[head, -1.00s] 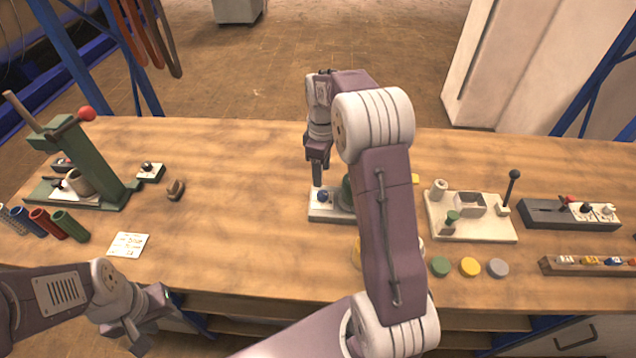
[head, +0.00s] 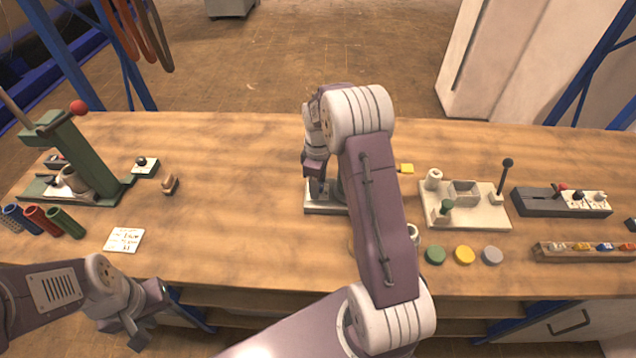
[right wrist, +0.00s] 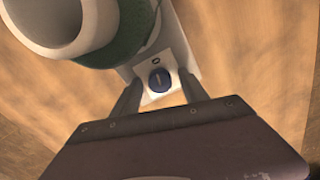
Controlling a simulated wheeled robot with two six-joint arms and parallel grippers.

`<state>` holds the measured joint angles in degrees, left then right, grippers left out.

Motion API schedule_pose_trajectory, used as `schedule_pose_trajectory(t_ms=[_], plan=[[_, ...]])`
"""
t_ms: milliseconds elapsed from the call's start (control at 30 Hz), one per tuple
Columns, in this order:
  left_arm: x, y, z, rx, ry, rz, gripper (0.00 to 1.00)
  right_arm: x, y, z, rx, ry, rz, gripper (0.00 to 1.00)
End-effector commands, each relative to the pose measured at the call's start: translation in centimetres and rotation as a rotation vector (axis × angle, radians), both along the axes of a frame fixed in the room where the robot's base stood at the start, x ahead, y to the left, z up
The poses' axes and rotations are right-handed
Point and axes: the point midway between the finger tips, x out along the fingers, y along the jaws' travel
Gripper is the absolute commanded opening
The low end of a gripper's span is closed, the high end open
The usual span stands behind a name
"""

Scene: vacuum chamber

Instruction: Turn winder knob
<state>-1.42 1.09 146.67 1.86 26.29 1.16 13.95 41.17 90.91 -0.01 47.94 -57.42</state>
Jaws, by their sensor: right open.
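The winder stands on a pale base plate (head: 322,211), mostly hidden behind my right arm in the head view. In the head view the right gripper (head: 317,188) points down over the base plate. My left gripper (head: 137,335) hangs low at the table's front edge; its jaws are unclear.
To the right are a cream fixture board (head: 480,215), coloured discs (head: 465,255), a dark switch box (head: 560,203) and a wooden rack (head: 585,254).

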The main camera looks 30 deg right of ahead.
Motion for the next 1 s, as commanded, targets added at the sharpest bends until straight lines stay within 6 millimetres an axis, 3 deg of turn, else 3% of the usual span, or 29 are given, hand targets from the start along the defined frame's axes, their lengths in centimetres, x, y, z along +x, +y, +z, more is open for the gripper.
schedule_pose_trajectory(t_ms=[33, 200, 567, 1000], plan=[[0.0, 0.0, 0.0, 0.000, 0.000, 0.000, 0.36, 0.0, 0.0, 0.0, 0.000, 0.000, 0.000, 0.43], [0.0, 0.0, 0.0, 0.000, 0.000, 0.000, 0.36, 0.0, 0.0, 0.0, 0.000, 0.000, 0.000, 0.00], [0.0, 0.0, 0.5, 0.000, 0.000, 0.000, 0.36, 0.0, 0.0, 0.2, 0.000, 0.001, -0.054, 0.00], [0.0, 0.0, 2.5, 0.000, 0.000, 0.000, 0.36, 0.1, 0.0, 0.3, 0.000, 0.000, -0.407, 0.00]])
